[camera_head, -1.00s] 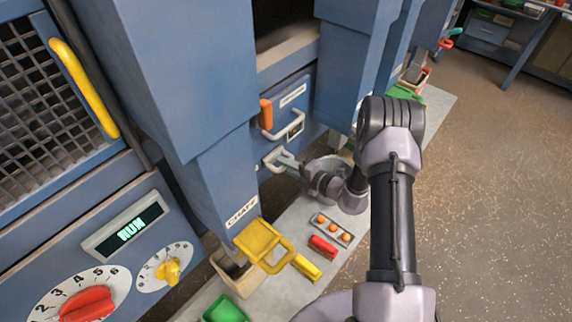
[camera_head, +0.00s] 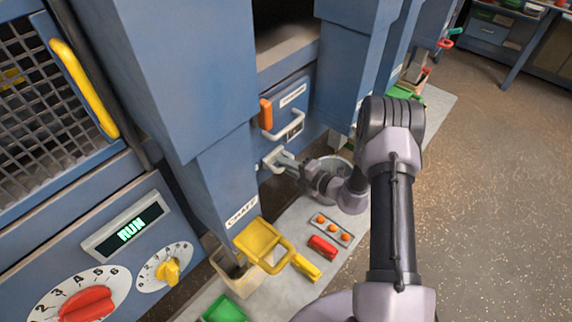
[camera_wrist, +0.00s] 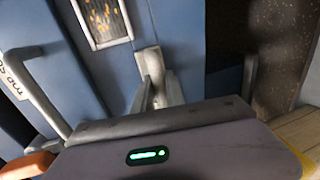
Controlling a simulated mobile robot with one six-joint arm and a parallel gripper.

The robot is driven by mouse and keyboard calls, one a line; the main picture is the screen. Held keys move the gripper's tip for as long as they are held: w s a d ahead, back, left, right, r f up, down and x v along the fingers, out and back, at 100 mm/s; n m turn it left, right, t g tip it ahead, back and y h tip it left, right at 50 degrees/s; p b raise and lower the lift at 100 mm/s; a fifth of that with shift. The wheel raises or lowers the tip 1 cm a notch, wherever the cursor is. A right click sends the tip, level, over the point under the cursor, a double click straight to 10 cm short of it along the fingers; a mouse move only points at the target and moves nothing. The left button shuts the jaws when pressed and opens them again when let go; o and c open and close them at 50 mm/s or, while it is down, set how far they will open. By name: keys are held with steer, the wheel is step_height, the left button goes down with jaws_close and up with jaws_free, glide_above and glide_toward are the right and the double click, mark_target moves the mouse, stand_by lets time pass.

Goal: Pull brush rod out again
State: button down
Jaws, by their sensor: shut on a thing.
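The pale grey brush rod handle (camera_head: 273,159) is at the blue machine's front, below the drawer handle, in the head view. It also shows in the wrist view (camera_wrist: 150,62), ahead of my gripper's body. My gripper (camera_head: 287,164) is at the handle and shut on it; the fingers (camera_wrist: 158,94) show on either side of its near end in the wrist view. The rod beyond the handle is hidden, so I cannot tell how far it is inside.
A drawer with a grey handle (camera_head: 288,127) and orange block (camera_head: 265,114) is just above. The yellow chaff-chute handle (camera_head: 282,258) juts out nearby. Open floor lies right.

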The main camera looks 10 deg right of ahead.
steer(key=f+p+v, duration=0.2)
steer(key=v, duration=0.9)
steer(key=f+p+v, duration=0.1)
steer(key=f+v, duration=0.1)
steer(key=v, duration=0.8)
steer(key=shift+s+d+f+p, duration=0.25)
steer(key=shift+s+d+p, duration=0.15)
steer(key=shift+s, duration=0.3)
steer(key=c, duration=1.4)
jaws_free()
steer(key=shift+s+d, duration=0.1)
steer(key=shift+d, duration=0.1)
steer(key=shift+o, duration=0.2)
steer(key=p+v, duration=0.3)
steer(key=v, duration=1.4)
steer(key=shift+s+r+p, duration=0.15)
steer(key=shift+s+p, duration=0.05)
steer(key=shift+p, duration=0.1)
